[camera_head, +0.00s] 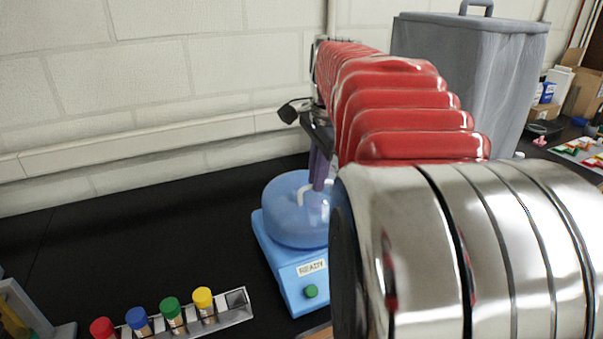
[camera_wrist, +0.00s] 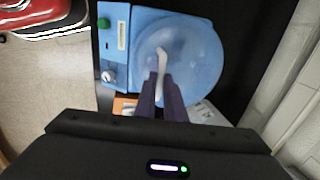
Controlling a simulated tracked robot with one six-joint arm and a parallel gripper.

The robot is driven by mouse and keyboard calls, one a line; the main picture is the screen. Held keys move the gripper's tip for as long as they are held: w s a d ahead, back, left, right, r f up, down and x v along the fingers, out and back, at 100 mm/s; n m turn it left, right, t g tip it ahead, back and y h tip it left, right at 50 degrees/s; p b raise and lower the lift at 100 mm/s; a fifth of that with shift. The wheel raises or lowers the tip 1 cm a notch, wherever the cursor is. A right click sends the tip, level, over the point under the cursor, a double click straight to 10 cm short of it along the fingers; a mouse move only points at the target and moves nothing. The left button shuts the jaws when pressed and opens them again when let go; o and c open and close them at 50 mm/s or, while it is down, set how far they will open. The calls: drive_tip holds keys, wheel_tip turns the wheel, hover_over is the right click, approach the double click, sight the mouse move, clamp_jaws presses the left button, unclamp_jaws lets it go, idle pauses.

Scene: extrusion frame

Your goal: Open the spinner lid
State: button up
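The spinner (camera_head: 283,272) is a light blue box on the black bench, with a label and a green button on its front. Its lid (camera_head: 279,215) is a round translucent blue dome, seated down on the base; it also shows in the wrist view (camera_wrist: 205,55). A white curved handle (camera_wrist: 162,62) stands on top of the lid. My gripper (camera_wrist: 161,85) has two purple fingers at the handle, one on either side, with the handle filling the narrow gap. In the head view my gripper (camera_head: 320,182) comes down from above onto the handle; my arm hides the spinner's right side.
A rack (camera_head: 232,309) with several colour-capped tubes stands left of the spinner. The block wall (camera_head: 130,100) runs behind. A grey bin (camera_head: 455,70) stands at the back right, beyond my arm.

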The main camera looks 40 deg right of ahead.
clamp_jaws()
idle(0.9)
drive_tip(key=shift+w+r, duration=0.15)
drive_tip(key=shift+w, duration=0.05)
